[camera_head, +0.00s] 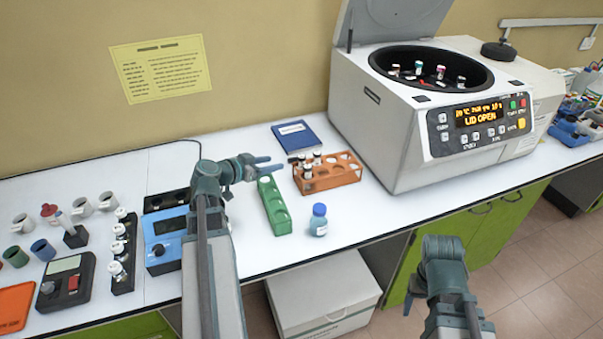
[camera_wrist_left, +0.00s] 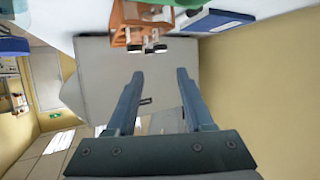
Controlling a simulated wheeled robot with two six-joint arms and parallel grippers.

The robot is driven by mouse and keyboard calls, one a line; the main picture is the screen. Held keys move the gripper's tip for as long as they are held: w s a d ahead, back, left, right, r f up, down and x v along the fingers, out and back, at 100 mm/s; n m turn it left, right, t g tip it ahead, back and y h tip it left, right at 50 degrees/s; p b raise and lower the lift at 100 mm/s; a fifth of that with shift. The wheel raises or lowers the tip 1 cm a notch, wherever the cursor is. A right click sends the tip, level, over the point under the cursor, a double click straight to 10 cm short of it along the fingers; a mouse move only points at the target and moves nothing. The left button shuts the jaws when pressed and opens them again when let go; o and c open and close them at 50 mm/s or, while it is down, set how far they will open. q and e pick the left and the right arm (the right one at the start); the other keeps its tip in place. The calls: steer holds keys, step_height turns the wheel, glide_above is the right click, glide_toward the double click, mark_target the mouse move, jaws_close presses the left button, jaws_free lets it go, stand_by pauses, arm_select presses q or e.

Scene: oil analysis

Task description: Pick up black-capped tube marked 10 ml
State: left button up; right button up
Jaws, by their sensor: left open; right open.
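An orange rack (camera_head: 345,178) stands on the white bench near the centrifuge. Several small tubes (camera_head: 308,171) stand at its left end; dark caps show on some, but I cannot read any marking. In the left wrist view the orange rack (camera_wrist_left: 120,38) and a black-capped tube (camera_wrist_left: 135,48) appear beyond the fingertips. My left gripper (camera_head: 270,168) is open and empty, above the bench just left of the rack, pointing at it. It also shows open in the left wrist view (camera_wrist_left: 158,76). My right gripper (camera_head: 408,303) is open, low in front of the bench, and only partly visible.
A green rack (camera_head: 275,208) lies below my left gripper. A blue-capped bottle (camera_head: 319,222) stands in front of the orange rack. A blue notebook (camera_head: 296,136) lies behind. The open centrifuge (camera_head: 385,130) holds several tubes. Instruments and cups fill the bench's left.

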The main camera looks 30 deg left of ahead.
arm_select(q)
steer(key=b, duration=0.2)
glide_toward(301, 156)
steer(key=w+f, duration=0.1)
steer(key=shift+w+d+f, duration=0.2)
steer(key=shift+w+d, duration=0.2)
steer(key=shift+w, duration=0.2)
steer(key=b+x, duration=0.2)
steer(key=x, duration=0.3)
steer(key=shift+w+a+r, duration=0.1)
steer(key=shift+w, duration=0.1)
steer(key=shift+r, duration=0.1)
steer(key=shift+c, duration=0.6)
jaws_close()
